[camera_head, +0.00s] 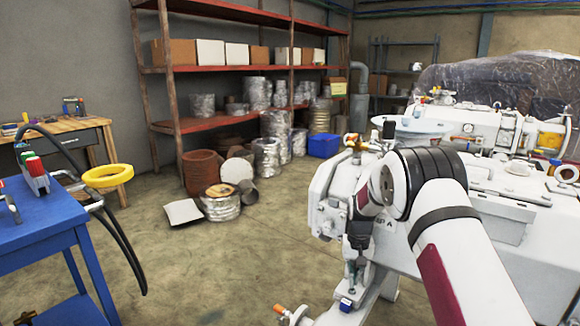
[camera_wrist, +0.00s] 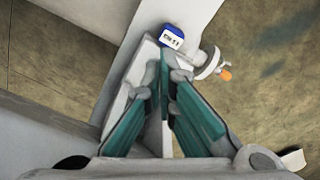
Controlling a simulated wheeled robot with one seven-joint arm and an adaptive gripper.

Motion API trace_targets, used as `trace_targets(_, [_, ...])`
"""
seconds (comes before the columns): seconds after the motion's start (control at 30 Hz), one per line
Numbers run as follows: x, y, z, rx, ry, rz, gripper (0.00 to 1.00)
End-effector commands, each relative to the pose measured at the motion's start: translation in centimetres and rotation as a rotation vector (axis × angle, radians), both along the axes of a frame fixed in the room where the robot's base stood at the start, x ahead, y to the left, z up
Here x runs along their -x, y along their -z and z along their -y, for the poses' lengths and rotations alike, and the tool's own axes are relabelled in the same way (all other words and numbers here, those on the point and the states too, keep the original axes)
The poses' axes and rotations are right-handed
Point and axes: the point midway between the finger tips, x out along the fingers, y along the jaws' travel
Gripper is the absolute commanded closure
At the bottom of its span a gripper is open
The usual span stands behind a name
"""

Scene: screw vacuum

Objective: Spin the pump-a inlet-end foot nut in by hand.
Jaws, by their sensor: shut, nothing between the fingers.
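Pump A is the white machine (camera_head: 330,190) in the head view, with part of its lettering hidden behind my arm. My gripper (camera_head: 352,284) points down beside its near end, low over a white foot. In the wrist view my gripper (camera_wrist: 164,66) has its teal-padded fingers shut with nothing between them. Just past the fingertips is a blue piece with a white printed label (camera_wrist: 173,37); it also shows in the head view (camera_head: 347,303). I cannot make out the foot nut itself; the fingers may hide it. Whether the fingertips touch the foot is unclear.
A white fitting with an orange tip (camera_wrist: 226,74) sticks out close to the fingertips, also low in the head view (camera_head: 280,310). A blue cart (camera_head: 45,225) with a yellow ring (camera_head: 108,175) stands at left. Open concrete floor (camera_head: 190,270) lies between.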

Motion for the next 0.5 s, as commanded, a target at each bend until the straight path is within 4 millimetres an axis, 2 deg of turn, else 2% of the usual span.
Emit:
trace_targets(0.17, [-0.10, 0.06, 0.03, -0.001, 0.055, 0.000, 1.00])
trace_targets(0.5, [-0.31, -0.47, -0.24, -0.004, 0.400, -0.001, 1.00])
